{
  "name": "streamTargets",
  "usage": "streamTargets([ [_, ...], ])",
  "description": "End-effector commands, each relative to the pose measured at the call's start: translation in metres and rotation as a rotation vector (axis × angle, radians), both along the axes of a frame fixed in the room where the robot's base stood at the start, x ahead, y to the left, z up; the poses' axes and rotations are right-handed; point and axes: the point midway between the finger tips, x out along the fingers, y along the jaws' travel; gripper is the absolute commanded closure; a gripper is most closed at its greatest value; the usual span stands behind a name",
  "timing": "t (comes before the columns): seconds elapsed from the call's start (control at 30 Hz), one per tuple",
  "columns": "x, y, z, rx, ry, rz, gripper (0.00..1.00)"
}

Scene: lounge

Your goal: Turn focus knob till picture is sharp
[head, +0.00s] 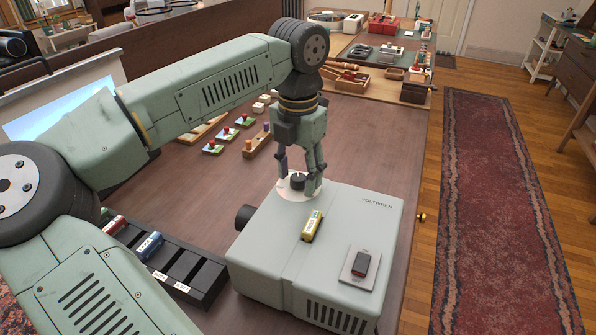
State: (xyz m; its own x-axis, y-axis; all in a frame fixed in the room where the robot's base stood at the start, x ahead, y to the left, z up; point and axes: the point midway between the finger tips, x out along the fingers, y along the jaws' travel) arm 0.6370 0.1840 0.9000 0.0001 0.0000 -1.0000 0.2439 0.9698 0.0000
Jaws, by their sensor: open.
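The grey projector (365,222) stands on the brown table. On its top is a black focus knob (298,181) on a round white dial (287,192). My gripper (298,173) points down over the knob. It is open, with its fingers around or just above the knob; I cannot tell whether they touch it. The projector's dark lens (244,217) faces left. The screen (40,122) at the left shows part of a blue picture. My arm hides much of it, and I cannot judge its sharpness.
Small blocks with red knobs (228,133) sit behind. Boxes and tools (400,60) fill the far table. The table's middle is clear.

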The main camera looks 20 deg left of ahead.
Motion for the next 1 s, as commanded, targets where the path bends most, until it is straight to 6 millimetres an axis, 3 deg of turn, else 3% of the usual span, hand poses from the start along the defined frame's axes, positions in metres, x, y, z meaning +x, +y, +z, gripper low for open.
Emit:
streamTargets([
  [0.27,0.001,0.0,0.009,0.0,-0.002,0.001,0.52],
  [0.7,0.0,0.0,0.071,0.001,-0.001,0.001,0.52],
  [1.0,0.0,0.0,0.075,0.0,0.0,0.0,0.52],
])
